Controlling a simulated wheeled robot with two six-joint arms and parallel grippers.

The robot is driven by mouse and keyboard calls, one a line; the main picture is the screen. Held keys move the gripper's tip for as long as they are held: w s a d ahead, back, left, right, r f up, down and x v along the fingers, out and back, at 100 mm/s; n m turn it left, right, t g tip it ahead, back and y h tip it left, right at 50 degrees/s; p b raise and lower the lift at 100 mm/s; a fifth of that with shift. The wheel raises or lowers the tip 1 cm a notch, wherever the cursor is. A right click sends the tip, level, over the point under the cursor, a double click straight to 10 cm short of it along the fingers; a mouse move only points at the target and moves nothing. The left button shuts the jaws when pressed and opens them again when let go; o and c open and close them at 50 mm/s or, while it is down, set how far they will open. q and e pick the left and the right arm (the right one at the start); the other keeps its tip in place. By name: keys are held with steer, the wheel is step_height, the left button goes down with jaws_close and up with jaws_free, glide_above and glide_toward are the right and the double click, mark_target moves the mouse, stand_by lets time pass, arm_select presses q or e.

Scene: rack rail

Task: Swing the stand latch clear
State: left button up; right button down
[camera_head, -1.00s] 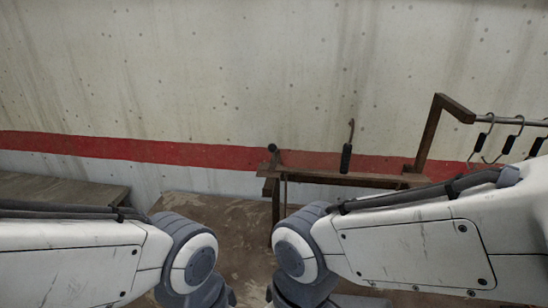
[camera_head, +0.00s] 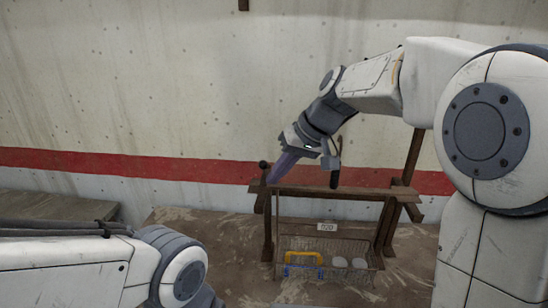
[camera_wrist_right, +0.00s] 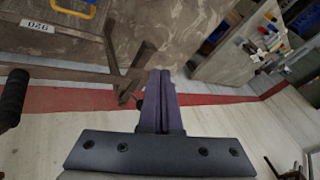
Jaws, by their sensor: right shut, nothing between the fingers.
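The brown stand (camera_head: 330,193) is in the middle of the head view, with its top bar level. A short latch piece with a dark round knob (camera_head: 263,165) is at the bar's left end. My right gripper (camera_head: 272,180) has its purple fingers shut and empty, just right of the knob. In the right wrist view the shut fingers (camera_wrist_right: 161,75) are beside the stand's end (camera_wrist_right: 126,88), and partly hide the latch. I cannot tell whether they touch it. My left arm is at the lower left of the head view, with its fingers out of view.
A hook with a black grip (camera_head: 335,172) stands at the bar, close right of my right gripper; its grip shows in the wrist view (camera_wrist_right: 13,97). A wire basket (camera_head: 372,262) under the bar holds a yellow-handled item (camera_head: 304,256) and pale objects. A label (camera_head: 327,227) reads 020.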

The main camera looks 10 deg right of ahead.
steer(key=m+t, duration=0.1)
steer(key=t, duration=0.1)
glide_toward(265, 167)
steer(key=d+r, duration=0.1)
steer(key=d, duration=0.3)
steer(key=shift+w, duration=0.1)
steer(key=shift+a+y, duration=0.1)
steer(key=shift+y, duration=0.2)
steer(key=p+x, duration=0.3)
steer(key=x, duration=0.6)
steer(key=shift+w+a+f, duration=0.15)
steer(key=shift+w+f, duration=0.05)
steer(key=shift+f, duration=0.2)
